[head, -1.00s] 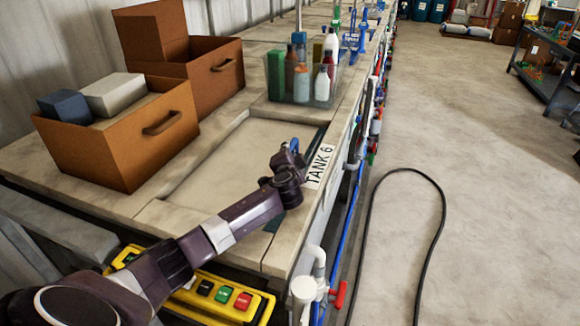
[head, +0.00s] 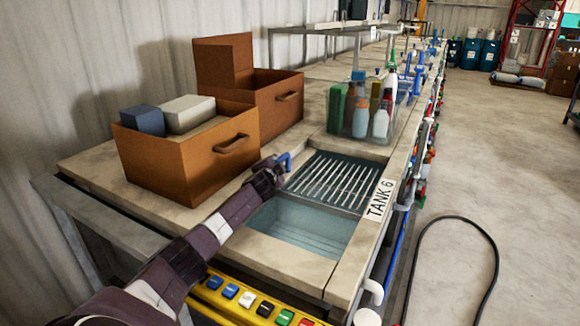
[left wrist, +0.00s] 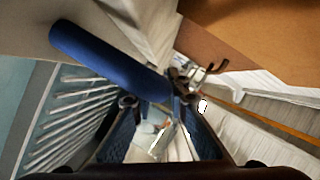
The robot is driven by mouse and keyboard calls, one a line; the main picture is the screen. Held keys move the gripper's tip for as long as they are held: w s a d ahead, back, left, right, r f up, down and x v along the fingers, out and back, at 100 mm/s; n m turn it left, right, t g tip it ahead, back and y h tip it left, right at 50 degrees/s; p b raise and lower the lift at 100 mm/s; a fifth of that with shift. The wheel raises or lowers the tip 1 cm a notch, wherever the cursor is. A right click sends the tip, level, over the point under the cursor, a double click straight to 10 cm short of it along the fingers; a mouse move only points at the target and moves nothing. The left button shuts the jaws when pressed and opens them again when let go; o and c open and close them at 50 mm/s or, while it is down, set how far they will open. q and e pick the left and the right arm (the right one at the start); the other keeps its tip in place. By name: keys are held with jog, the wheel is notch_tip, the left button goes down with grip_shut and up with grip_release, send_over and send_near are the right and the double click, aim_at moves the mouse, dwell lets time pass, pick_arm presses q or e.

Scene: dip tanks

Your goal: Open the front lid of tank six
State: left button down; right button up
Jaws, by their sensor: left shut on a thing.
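Tank six, marked by a "TANK 6" label (head: 380,198), stands with its top uncovered in the head view. Its front part shows a pale teal basin (head: 305,230), and a slatted rack (head: 335,180) lies in the back part. My left gripper (head: 278,166) is at the tank's left edge, shut on a blue bar handle (head: 287,160). In the left wrist view the handle (left wrist: 105,62) crosses between the fingers (left wrist: 160,108), and slats show at left. The lid panel itself is not clearly visible; my arm hides the tank's left edge. My right gripper is out of view.
Two brown boxes (head: 190,160) stand on the counter left of the tank. A clear bin of bottles (head: 362,125) stands behind it. A yellow button panel (head: 255,305) is at the front.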

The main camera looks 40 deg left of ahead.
pick_arm(q)
jog(key=shift+s+a, duration=0.1)
jog(key=shift+a, duration=0.1)
jog(key=c, duration=1.9)
grip_release()
jog(key=shift+s+d, duration=0.35)
jog(key=shift+s, duration=0.15)
jog(key=v, duration=1)
jog(key=shift+s+d+r, duration=0.2)
jog(key=shift+s, duration=0.1)
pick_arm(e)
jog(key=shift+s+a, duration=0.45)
